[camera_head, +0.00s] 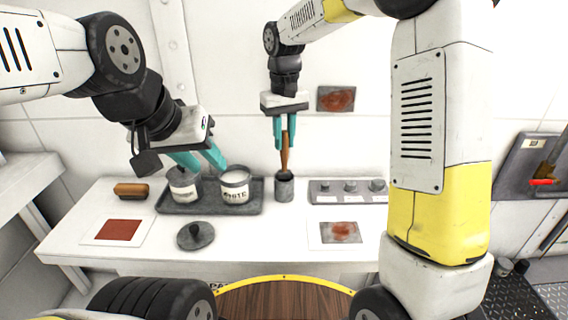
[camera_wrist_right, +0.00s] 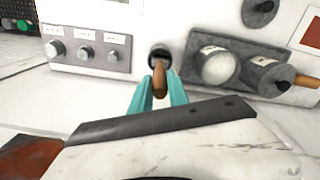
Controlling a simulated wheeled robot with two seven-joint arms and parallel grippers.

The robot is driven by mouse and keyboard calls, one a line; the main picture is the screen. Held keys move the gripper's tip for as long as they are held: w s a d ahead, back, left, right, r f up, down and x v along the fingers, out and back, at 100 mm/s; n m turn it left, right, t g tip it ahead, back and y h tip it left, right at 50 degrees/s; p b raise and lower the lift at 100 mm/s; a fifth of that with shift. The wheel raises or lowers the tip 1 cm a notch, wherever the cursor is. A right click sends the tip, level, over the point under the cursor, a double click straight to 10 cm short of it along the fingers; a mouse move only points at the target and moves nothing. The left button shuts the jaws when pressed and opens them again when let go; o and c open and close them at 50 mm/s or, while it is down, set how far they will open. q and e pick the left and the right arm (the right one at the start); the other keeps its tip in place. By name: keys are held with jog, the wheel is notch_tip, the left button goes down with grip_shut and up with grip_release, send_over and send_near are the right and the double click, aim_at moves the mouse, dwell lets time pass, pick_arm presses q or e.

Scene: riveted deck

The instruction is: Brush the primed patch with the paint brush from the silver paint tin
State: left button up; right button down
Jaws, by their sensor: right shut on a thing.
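My right gripper (camera_head: 285,138) is shut on the brown handle of the paint brush (camera_head: 285,160). The brush is upright, its lower end hidden in a grey cup (camera_head: 284,190). The right wrist view shows the brush (camera_wrist_right: 160,82) between the teal fingers. My left gripper (camera_head: 200,160) has its fingers apart over two tins and appears empty. A lidded silver-grey tin (camera_head: 184,190) stands left; an open tin (camera_head: 235,191) with pale contents and a partly readable label stands right. Reddish patches show on a wall panel (camera_head: 337,99) and a table card (camera_head: 341,232); I cannot tell which is primed.
The tins stand on a dark tray (camera_head: 210,208). A loose lid (camera_head: 196,236) lies in front of it. A dark red card (camera_head: 118,230) and a brown block (camera_head: 131,190) lie left. A grey box with knobs (camera_head: 347,191) stands right of the cup. Table between lid and right card is clear.

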jog(key=shift+r, duration=3.05)
